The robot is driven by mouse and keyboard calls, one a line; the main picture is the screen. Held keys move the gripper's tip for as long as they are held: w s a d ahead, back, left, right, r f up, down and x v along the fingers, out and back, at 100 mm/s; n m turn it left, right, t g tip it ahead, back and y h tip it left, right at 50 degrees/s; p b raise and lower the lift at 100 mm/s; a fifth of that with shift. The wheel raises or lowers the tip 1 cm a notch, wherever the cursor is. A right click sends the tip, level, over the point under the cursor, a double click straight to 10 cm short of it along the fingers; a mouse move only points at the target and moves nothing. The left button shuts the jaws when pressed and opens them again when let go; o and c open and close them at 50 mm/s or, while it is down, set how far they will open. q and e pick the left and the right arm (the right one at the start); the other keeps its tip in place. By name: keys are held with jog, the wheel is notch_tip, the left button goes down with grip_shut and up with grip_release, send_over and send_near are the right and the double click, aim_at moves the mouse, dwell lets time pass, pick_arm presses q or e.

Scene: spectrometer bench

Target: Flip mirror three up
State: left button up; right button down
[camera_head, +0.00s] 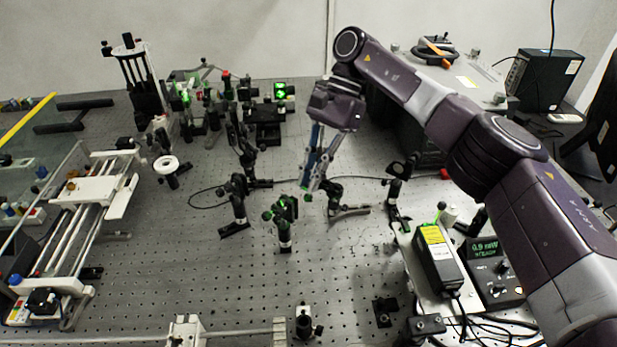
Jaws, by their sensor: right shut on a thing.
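My right gripper (311,186) reaches down from the upper right over the middle of the optical bench. Its fingers are closed on a small part of a flip mirror mount, which they mostly hide. A green tint shows at the fingertips. Several dark post-mounted optics stand around it: one with green-lit parts (284,222) just in front, one (238,205) to the left, and one (396,190) to the right. I cannot read which mount is mirror three, nor tell whether the held mirror is up or tilted. My left gripper is out of view.
A laser power meter (487,272) and a box with a yellow label (436,258) stand at the front right. A rail stage (85,215) stands at the left. Green-lit optics (279,92) stand at the back. The front middle of the perforated bench (190,275) is mostly clear.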

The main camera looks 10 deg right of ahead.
jog(key=shift+w+d+r, duration=0.2)
jog(key=shift+r, duration=0.05)
dwell(0.5)
jog(key=c, duration=2)
grip_release()
jog(key=shift+r, duration=4.95)
